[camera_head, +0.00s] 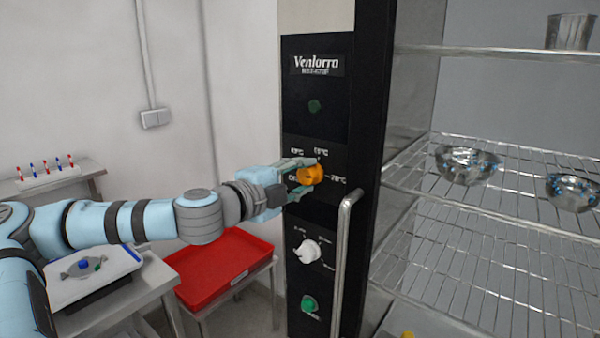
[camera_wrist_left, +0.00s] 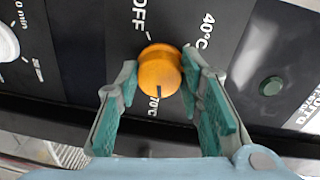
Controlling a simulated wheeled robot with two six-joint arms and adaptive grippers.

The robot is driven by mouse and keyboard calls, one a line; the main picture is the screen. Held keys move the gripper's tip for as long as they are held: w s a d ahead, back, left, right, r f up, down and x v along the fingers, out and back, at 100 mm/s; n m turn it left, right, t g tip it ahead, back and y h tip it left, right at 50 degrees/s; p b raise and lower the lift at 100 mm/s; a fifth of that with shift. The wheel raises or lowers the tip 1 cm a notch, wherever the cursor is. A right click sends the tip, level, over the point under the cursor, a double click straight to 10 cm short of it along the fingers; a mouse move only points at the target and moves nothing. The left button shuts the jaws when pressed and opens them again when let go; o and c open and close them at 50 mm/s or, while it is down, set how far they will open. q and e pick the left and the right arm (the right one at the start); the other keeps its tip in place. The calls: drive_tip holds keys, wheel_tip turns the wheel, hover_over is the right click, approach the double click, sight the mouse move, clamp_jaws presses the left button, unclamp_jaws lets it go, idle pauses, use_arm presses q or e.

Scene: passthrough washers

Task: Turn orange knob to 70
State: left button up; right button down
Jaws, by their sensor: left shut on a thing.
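The orange knob (camera_head: 311,174) sits on the black control panel (camera_head: 315,235), with temperature labels around it. My left gripper (camera_head: 304,178) reaches it from the left and is shut on it, one finger on either side. In the left wrist view the orange knob (camera_wrist_left: 158,70) shows between the green finger pads. Its dark mark is at the lower edge and points toward the 70°C label (camera_wrist_left: 153,107). The OFF label (camera_wrist_left: 140,15) and the 40°C label (camera_wrist_left: 208,28) also show. Another label is hidden behind a finger. My right gripper is not in view.
Below are a white knob (camera_head: 308,251) and a green button (camera_head: 309,303). A vertical metal handle (camera_head: 341,265) stands close to the right. Wire shelves (camera_head: 500,210) with metal bowls lie further right. A red tray (camera_head: 218,268) is on a table below my arm.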

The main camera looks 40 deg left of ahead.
use_arm(q)
drive_tip(key=shift+m+p, duration=0.3)
drive_tip(key=shift+m, duration=0.7)
drive_tip(key=o, duration=1.2)
drive_tip(key=shift+c, duration=0.2)
